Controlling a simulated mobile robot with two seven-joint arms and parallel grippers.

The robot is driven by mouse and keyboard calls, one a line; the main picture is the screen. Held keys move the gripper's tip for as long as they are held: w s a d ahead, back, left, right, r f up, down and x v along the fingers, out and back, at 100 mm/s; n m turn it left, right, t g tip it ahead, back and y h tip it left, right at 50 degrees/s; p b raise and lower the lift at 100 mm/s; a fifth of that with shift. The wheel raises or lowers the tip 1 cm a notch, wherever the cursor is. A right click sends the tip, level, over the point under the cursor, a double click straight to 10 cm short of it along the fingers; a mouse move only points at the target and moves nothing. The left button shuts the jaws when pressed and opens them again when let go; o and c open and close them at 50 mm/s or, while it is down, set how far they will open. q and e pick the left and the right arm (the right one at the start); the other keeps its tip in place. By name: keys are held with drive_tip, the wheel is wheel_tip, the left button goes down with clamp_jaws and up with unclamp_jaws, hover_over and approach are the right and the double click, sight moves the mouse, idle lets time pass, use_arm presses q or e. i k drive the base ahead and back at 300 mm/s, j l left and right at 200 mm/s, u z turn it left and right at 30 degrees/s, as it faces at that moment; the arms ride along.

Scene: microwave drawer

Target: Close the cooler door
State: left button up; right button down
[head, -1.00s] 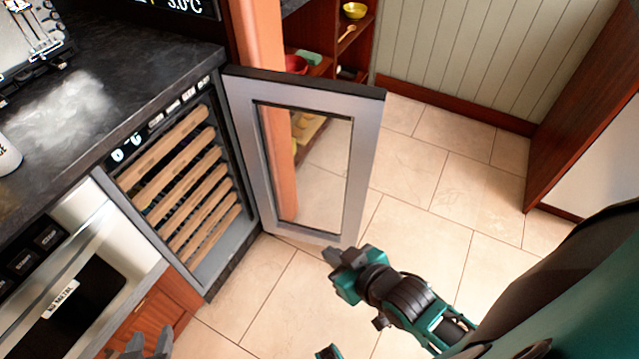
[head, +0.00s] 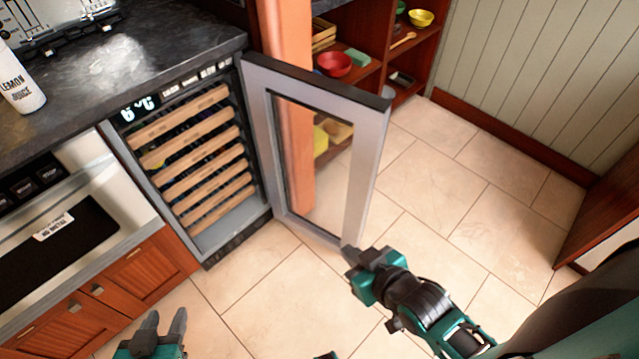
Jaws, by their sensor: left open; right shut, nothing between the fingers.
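The cooler door (head: 369,165), a grey frame around a glass pane, stands wide open, hinged at the right side of the cooler (head: 190,165). The cooler shows several wooden shelf fronts and a lit display. My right gripper (head: 349,253) is shut and empty at the lower outer corner of the door. I cannot tell whether it touches the door. My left gripper (head: 165,325) is open and empty at the bottom left, above the floor and apart from the door.
A dark counter (head: 150,60) with a white bottle (head: 20,85) runs above the cooler. A drawer appliance (head: 60,225) and wooden cabinets (head: 130,270) stand to the left. Shelves with a red bowl (head: 334,64) are behind the door. The tiled floor (head: 450,190) is clear.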

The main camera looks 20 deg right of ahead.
sight(370, 114)
drive_tip(key=k+l+u, duration=0.2)
drive_tip(key=l, duration=0.25)
drive_tip(key=l+u, duration=0.25)
drive_tip(key=l, duration=0.2)
drive_tip(key=k+l+u, duration=0.2)
drive_tip(key=l, duration=0.25)
drive_tip(key=l+u, duration=0.2)
drive_tip(key=l, duration=0.2)
drive_tip(key=l+u, duration=0.2)
drive_tip(key=l, duration=0.25)
drive_tip(key=k+l+u, duration=0.2)
drive_tip(key=l, duration=0.2)
drive_tip(key=l+u, duration=0.35)
drive_tip(key=l, duration=0.6)
drive_tip(key=i+l+u, duration=0.1)
drive_tip(key=l, duration=0.35)
drive_tip(key=l+u, duration=0.1)
drive_tip(key=l, duration=0.35)
drive_tip(key=i+j+u, duration=0.1)
drive_tip(key=i, duration=0.25)
drive_tip(key=j, duration=0.1)
